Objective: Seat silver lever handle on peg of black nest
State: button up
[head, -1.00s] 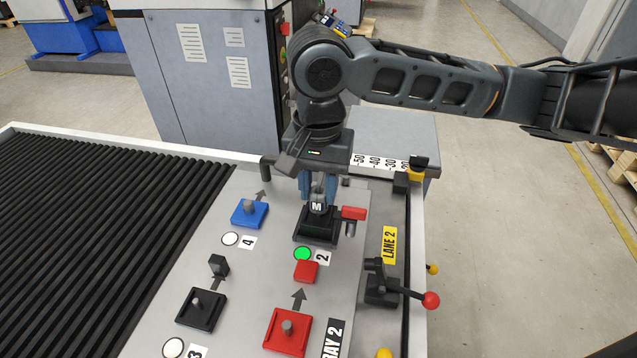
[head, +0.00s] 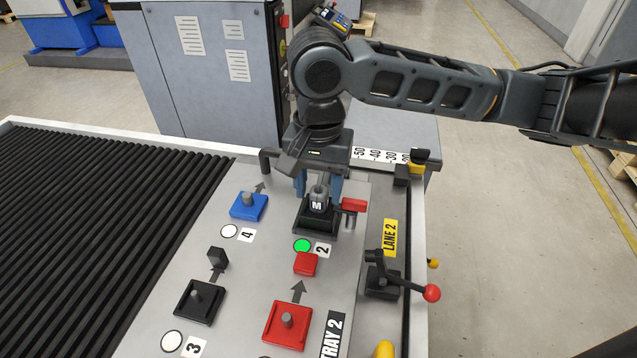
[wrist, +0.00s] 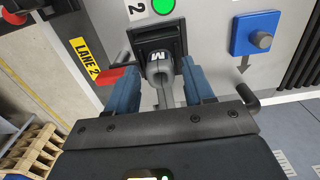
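The silver lever handle (head: 318,194) has a round hub marked M. It stands at the black nest (head: 329,230) by label 2, with the hub low over the nest's middle. In the wrist view the hub (wrist: 158,66) covers the middle of the black nest (wrist: 178,36), so the peg is hidden. The handle's arm runs back between my fingers. My gripper (head: 318,186) is above the nest with its blue fingers on either side of the handle. In the wrist view my gripper (wrist: 163,88) shows gaps between both fingers and the handle, so it is open.
A red piece (head: 354,204) sits close right of the nest. A green light (head: 302,246) and a red block (head: 305,264) lie in front. Other nests with bare pegs are blue (head: 248,206), black (head: 199,302) and red (head: 287,326). A red-knobbed lever (head: 431,292) stands right.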

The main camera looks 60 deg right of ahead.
jog(key=shift+o, duration=0.8)
notch_tip(320, 180, up, 8)
jog(key=shift+f, duration=0.15)
dwell(0.3)
